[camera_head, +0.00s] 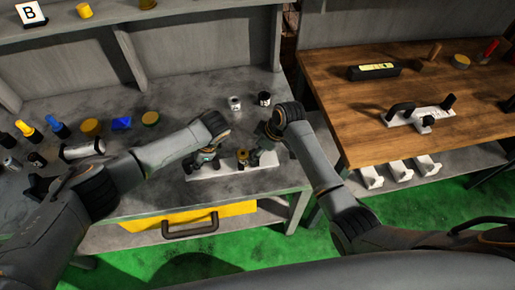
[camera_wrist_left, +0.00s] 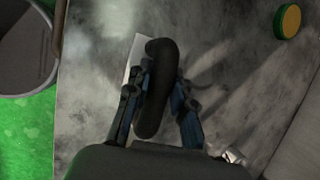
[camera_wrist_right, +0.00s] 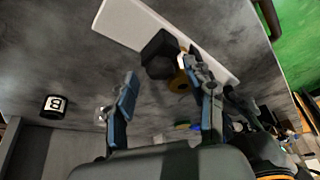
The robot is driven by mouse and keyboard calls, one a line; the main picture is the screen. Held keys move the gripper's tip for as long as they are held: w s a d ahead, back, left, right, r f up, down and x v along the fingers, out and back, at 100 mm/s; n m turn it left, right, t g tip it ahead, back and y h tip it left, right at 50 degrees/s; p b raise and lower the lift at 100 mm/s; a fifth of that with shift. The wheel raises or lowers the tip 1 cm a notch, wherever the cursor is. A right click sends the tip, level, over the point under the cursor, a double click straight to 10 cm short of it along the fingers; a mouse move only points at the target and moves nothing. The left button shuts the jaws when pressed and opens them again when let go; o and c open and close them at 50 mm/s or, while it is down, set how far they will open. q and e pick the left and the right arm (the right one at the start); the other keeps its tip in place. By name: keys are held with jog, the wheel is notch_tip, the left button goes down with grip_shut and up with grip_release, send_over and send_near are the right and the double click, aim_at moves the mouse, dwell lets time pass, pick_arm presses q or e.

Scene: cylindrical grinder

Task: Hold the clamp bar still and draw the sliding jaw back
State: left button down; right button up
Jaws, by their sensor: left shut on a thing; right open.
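The clamp bar (camera_head: 232,170) is a long white bar lying on the grey bench; its white end also shows in the right wrist view (camera_wrist_right: 118,20). My left gripper (camera_head: 206,160) is shut on its upright black handle (camera_wrist_left: 155,85). A black block (camera_wrist_right: 160,52) and a brass-coloured round part (camera_wrist_right: 180,82) sit on the bar, right of that handle in the head view; I cannot tell which belongs to the sliding jaw. My right gripper (camera_wrist_right: 166,98) is open, above and behind these parts, its fingers apart with nothing between them.
Two small cups (camera_head: 249,100) stand behind the bar. Several coloured pieces and a silver cylinder (camera_head: 83,149) lie at the bench's left. A wooden table (camera_head: 400,85) at right holds a similar white clamp (camera_head: 410,119).

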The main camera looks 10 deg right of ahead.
jog(key=shift+c, duration=0.2)
grip_shut()
jog(key=shift+d, duration=2.1)
pick_arm(q)
jog(key=shift+a, duration=0.1)
pick_arm(e)
jog(key=shift+o, duration=0.2)
grip_release()
jog(key=shift+a, duration=0.15)
jog(key=v, duration=1.2)
jog(key=shift+w, duration=0.1)
pick_arm(q)
jog(key=c, duration=1.1)
grip_release()
